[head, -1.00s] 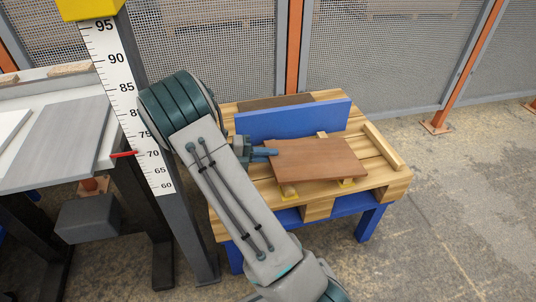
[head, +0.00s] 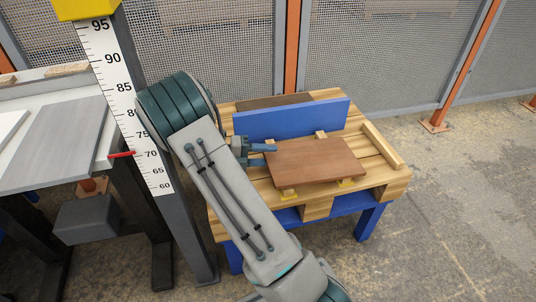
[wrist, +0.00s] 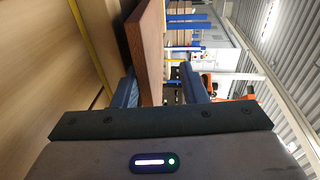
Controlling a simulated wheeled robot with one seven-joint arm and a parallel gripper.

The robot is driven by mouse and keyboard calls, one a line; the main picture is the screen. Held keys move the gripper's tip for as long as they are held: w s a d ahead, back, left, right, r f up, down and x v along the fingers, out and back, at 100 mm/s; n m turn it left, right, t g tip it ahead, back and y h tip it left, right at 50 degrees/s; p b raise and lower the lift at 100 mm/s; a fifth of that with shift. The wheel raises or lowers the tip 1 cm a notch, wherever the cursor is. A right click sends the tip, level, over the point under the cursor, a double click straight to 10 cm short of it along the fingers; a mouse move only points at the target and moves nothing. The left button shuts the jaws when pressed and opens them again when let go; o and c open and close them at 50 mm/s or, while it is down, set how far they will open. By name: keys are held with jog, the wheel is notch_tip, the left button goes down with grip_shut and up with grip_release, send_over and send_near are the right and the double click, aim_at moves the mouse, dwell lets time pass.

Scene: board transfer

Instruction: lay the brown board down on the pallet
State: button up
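The brown board (head: 316,160) lies flat on light wooden strips on top of the pallet (head: 396,178), in front of the upright blue panel. My gripper (head: 268,148) is at the board's left edge. In the wrist view my gripper (wrist: 160,88) has its two blue fingers apart. The board (wrist: 149,45) reaches between them, close to the left finger, with a clear gap to the right finger. Whether the left finger touches the board I cannot tell. My arm hides the pallet's left part.
The blue panel (head: 292,119) stands behind the board, with a dark brown piece (head: 273,102) beyond it. A loose wooden bar (head: 383,146) lies at the pallet's right. A measuring post (head: 135,100) and a grey-topped table (head: 55,140) are at left; a mesh fence (head: 370,50) stands behind.

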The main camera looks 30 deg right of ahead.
jog(key=shift+a, duration=0.2)
jog(key=shift+w+a+r+t+y+p, duration=0.15)
jog(key=shift+a+r+t+y+p, duration=0.2)
jog(key=shift+y+p, duration=0.5)
jog(key=shift+d+y+p, duration=0.1)
jog(key=shift+y+p, duration=0.15)
jog(key=shift+p, duration=0.15)
jog(key=shift+d+r+t+y+p, duration=0.15)
jog(key=shift+t+y+p, duration=0.2)
jog(key=shift+y+p, duration=0.7)
jog(key=y+p, duration=0.2)
jog(key=shift+r+t+p, duration=0.15)
jog(key=shift+t+p, duration=0.15)
jog(key=shift+t, duration=0.1)
jog(key=y+p, duration=0.1)
jog(key=p, duration=0.1)
jog(key=t+y+p, duration=0.1)
jog(key=y+p, duration=0.1)
jog(key=shift+a+r+p, duration=0.15)
jog(key=shift+a+p, duration=0.1)
jog(key=shift+p, duration=0.05)
jog(key=shift+a+f+y, duration=0.1)
jog(key=shift+f+y, duration=0.1)
jog(key=shift+y, duration=0.05)
jog(key=shift+w+r, duration=0.1)
